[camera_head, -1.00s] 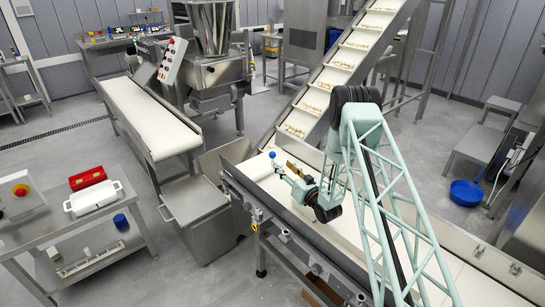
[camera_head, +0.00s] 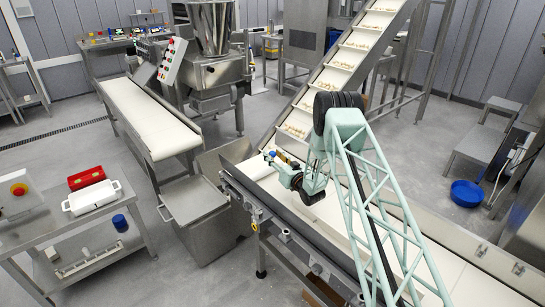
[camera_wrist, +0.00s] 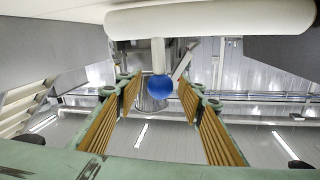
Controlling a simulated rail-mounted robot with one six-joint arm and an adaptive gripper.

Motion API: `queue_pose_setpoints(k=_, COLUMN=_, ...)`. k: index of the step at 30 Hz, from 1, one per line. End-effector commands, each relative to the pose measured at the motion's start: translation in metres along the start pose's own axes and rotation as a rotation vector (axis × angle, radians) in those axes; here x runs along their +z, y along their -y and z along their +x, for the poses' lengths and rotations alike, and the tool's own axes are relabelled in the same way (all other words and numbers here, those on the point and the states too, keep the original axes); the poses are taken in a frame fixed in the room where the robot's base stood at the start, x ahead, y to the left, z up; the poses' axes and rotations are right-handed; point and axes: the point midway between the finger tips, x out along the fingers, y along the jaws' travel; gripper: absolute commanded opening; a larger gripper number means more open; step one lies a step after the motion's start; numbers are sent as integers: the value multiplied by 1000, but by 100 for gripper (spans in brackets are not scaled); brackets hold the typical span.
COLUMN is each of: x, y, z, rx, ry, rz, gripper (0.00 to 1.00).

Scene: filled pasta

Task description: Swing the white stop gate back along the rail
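The white stop gate (camera_wrist: 210,19) shows in the wrist view as a thick white bar across the top. A short white stem hangs from it and ends in a blue ball knob (camera_wrist: 160,87). My gripper (camera_wrist: 160,84) is open, its ribbed yellow-brown finger pads on either side of the knob in the picture. I see a gap between the knob and each finger, and nothing is held.
The inclined conveyor (camera_head: 341,57) carrying pasta rises just behind my gripper. The flat belt's metal side rail (camera_head: 283,231) runs along its front. A steel bin (camera_head: 195,198) stands to the left, near another white belt (camera_head: 148,116). A side table (camera_head: 75,220) stands further left.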

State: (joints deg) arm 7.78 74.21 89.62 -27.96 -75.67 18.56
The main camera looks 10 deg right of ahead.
Motion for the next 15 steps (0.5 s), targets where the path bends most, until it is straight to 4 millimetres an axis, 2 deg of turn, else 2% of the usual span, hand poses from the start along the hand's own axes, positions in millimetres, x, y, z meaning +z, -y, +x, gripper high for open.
queue_pose_setpoints(k=12, x=0, y=0, z=5, rx=0, ry=1, rz=0, gripper=36)
queue_pose_setpoints(k=15, x=0, y=0, z=5, rx=0, ry=1, rz=0, gripper=28)
